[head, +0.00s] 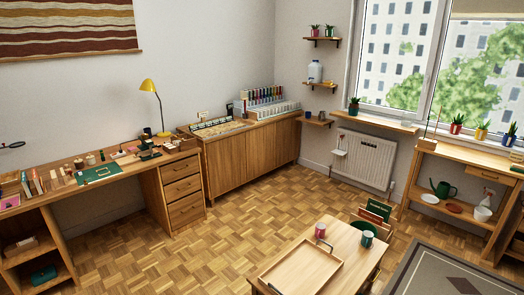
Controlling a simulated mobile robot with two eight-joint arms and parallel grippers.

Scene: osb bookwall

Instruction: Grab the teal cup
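A teal-green cup (367,238) stands upright on the small wooden table (345,233) in the lower middle of the head view, near the table's right edge. It looks to have a lighter rim, but it is too small to see in detail. A pinkish-red cup (320,229) stands on the same table to its left. A wooden tray (302,268) with dark handles lies on the table in front of the cups. Neither of my grippers shows in the head view.
A green round thing (362,226) and upright books or folders (378,209) are just behind the table. A grey rug (440,274) lies to its right. The parquet floor (235,220) is open to the left. A desk (120,179) and a cabinet (250,150) line the wall.

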